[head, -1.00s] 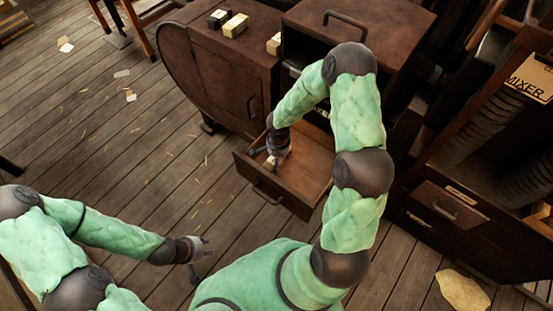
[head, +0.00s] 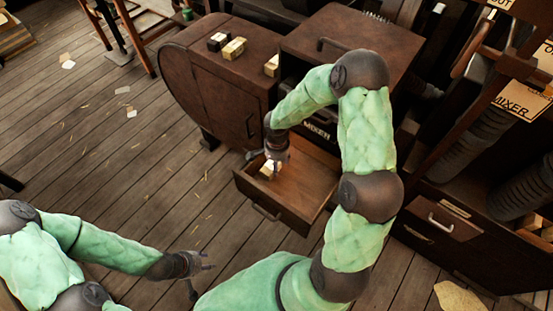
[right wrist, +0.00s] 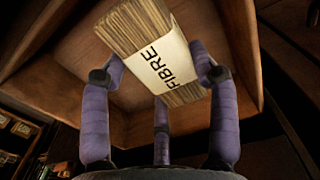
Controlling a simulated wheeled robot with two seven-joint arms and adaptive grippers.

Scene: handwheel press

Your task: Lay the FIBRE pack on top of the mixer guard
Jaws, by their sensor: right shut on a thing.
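The FIBRE pack (right wrist: 160,55) is a bundle of tan sheets with a pale paper band lettered FIBRE. My right gripper (right wrist: 160,80) is shut on it, with fingers at both sides. In the head view the pack (head: 267,170) shows small below my right gripper (head: 276,152), over the left part of an open wooden drawer (head: 308,186). Its exact height over the drawer floor is unclear. A MIXER label (head: 317,130) shows on the brown cabinet above the drawer; which surface is the mixer guard is unclear. My left gripper (head: 200,263) is open and empty above the floor.
The rounded brown housing (head: 195,75) bears several small packs (head: 234,48) on top. A brown box top with a handle (head: 340,45) stands beside it. A rack with another MIXER tag (head: 522,98) stands at right. Open plank floor lies at left.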

